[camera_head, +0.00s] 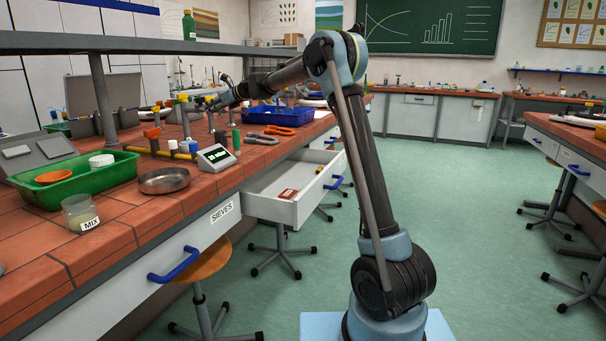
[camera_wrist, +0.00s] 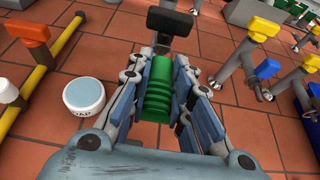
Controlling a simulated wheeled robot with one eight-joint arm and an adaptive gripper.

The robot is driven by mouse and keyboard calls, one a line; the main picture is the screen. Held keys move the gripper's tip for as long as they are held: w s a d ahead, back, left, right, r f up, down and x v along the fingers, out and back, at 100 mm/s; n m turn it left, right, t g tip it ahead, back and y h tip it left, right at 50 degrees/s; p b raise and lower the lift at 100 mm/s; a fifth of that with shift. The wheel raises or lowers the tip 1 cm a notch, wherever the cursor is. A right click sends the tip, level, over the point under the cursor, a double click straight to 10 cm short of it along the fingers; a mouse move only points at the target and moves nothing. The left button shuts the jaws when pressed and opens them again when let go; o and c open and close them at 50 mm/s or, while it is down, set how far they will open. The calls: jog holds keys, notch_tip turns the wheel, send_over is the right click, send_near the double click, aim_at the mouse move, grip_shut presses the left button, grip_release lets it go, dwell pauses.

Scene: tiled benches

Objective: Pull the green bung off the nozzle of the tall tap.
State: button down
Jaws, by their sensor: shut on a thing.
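The green ribbed bung (camera_wrist: 156,92) sits between the fingers of my gripper (camera_wrist: 160,72) in the wrist view. The fingers are shut on its two sides. Just beyond it stands a tap with a black handle (camera_wrist: 169,21); its nozzle is hidden behind the bung and fingers. I cannot tell whether the bung is on the nozzle or clear of it. In the head view my arm reaches over the tiled bench, and my gripper (camera_head: 206,101) is small among the taps under the shelf; the bung cannot be made out there.
Taps with yellow (camera_wrist: 264,28) and blue (camera_wrist: 267,69) handles stand close on the right. A white soap tub (camera_wrist: 84,97) and an orange-handled tap (camera_wrist: 31,31) are on the left. In the head view an open drawer (camera_head: 262,206) juts out; a grey shelf (camera_head: 130,45) overhangs the bench.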

jog(key=shift+r, duration=3.3)
